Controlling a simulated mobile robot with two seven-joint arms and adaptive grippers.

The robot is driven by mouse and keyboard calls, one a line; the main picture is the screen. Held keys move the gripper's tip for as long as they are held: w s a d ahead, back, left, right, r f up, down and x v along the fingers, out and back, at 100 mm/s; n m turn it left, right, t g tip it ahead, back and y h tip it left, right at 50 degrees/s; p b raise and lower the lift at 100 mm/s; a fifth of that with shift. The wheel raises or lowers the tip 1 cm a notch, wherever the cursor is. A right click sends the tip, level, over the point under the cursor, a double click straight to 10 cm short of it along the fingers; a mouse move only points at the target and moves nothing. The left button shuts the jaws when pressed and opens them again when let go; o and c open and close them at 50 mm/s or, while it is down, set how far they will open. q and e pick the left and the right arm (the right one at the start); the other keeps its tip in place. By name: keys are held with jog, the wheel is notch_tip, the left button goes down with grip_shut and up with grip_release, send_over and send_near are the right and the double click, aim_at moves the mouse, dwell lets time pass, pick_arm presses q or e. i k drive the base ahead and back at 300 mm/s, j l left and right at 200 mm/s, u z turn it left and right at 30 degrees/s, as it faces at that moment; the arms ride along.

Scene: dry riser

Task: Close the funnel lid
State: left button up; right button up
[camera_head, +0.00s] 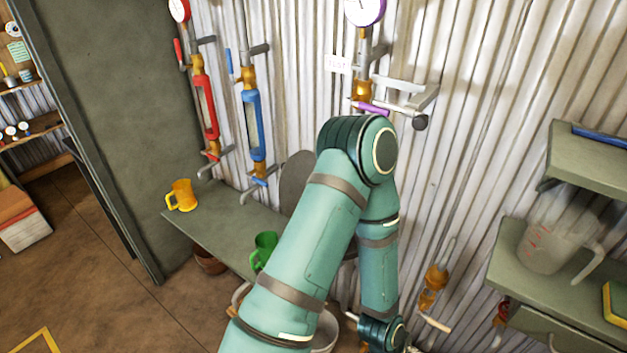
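A dark grey round plate (295,177), which looks like the funnel lid, stands upright against the corrugated wall behind the shelf. My arm covers its right part. The funnel itself cannot be made out; my arm hides the area to the right of and below the plate. One teal arm of mine rises from the bottom left of centre, bends at an elbow in front of the wall, and runs down to a wrist at the bottom edge. No gripper fingers are visible, so I cannot tell what that hand does. My other arm is not in view.
The grey shelf (215,222) holds a yellow mug (181,195) and a green mug (264,249). Red (206,105) and blue (253,120) sight tubes hang on the wall. A pipe with a purple-handled valve (370,107) is above my elbow. A measuring jug (552,245) stands right.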

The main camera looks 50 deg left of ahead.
aim_at(295, 174)
jog(key=j+z, duration=0.1)
jog(key=j, duration=0.3)
jog(key=k+j+z, duration=0.1)
jog(key=j, duration=0.25)
jog(key=k+j+z, duration=0.15)
jog(key=j, duration=0.2)
jog(key=k+j+z, duration=0.1)
jog(key=j, duration=0.3)
jog(key=k+j+z, duration=0.1)
jog(key=j, duration=0.25)
jog(key=k+j, duration=0.15)
jog(key=j, duration=0.25)
jog(key=k+j, duration=0.15)
jog(key=j, duration=0.2)
jog(key=k+j, duration=0.15)
jog(key=j, duration=0.25)
jog(key=k+j, duration=0.15)
jog(key=j, duration=0.2)
jog(key=k+j, duration=0.15)
jog(key=j, duration=0.25)
jog(key=k+j, duration=0.15)
jog(key=j, duration=0.2)
jog(key=j+z, duration=0.05)
